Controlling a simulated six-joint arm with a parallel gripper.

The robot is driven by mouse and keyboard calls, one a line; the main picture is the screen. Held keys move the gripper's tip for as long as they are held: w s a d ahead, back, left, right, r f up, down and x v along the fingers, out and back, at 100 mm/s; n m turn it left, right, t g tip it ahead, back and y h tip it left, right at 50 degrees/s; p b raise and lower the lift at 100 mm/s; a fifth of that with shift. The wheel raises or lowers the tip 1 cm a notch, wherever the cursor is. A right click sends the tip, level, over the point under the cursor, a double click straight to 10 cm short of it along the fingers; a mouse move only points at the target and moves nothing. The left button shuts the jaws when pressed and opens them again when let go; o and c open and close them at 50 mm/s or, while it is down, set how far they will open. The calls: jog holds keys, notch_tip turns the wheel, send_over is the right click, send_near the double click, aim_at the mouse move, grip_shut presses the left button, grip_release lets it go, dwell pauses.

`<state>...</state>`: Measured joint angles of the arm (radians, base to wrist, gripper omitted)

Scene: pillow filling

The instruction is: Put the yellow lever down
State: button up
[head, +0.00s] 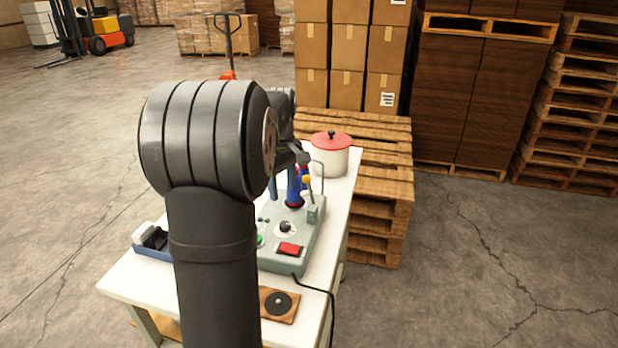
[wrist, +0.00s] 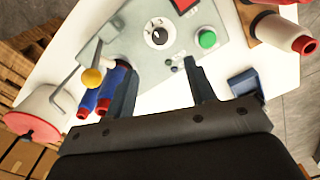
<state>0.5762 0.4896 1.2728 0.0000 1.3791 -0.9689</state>
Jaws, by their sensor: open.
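The yellow lever shows as a round yellow knob (wrist: 92,78) at the left edge of the grey-green machine (wrist: 120,40) in the wrist view. In the head view the knob (head: 306,180) sits above the machine's far right part (head: 312,212); its shaft is hard to make out. My gripper (wrist: 157,64) is open and empty over the machine, its fingers spread. The knob is outside the jaws, left of the left finger in the wrist view and apart from it. In the head view my arm hides much of the machine and most of the gripper.
Blue rolls (wrist: 110,85) stand close beside the knob, with a bent metal rod nearby. The machine carries a dial (wrist: 158,34), a green button (wrist: 207,39) and a red switch (head: 290,248). A red-lidded pot (head: 330,160) stands behind; a blue tray (wrist: 243,82) lies aside.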

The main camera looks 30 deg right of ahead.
aim_at(307, 181)
jog(key=shift+c, duration=0.7)
jog(key=shift+w+d+r, duration=0.1)
jog(key=shift+d+r, duration=0.1)
jog(key=shift+r, duration=0.05)
jog(key=shift+c, duration=0.2)
jog(key=w+d+r+n, duration=0.2)
jog(key=d+r, duration=0.6)
jog(key=r, duration=0.2)
jog(key=shift+h, duration=0.3)
notch_tip(307, 181, down, 17)
jog(key=shift+d+r, duration=0.15)
jog(key=shift+w, duration=0.1)
grip_shut()
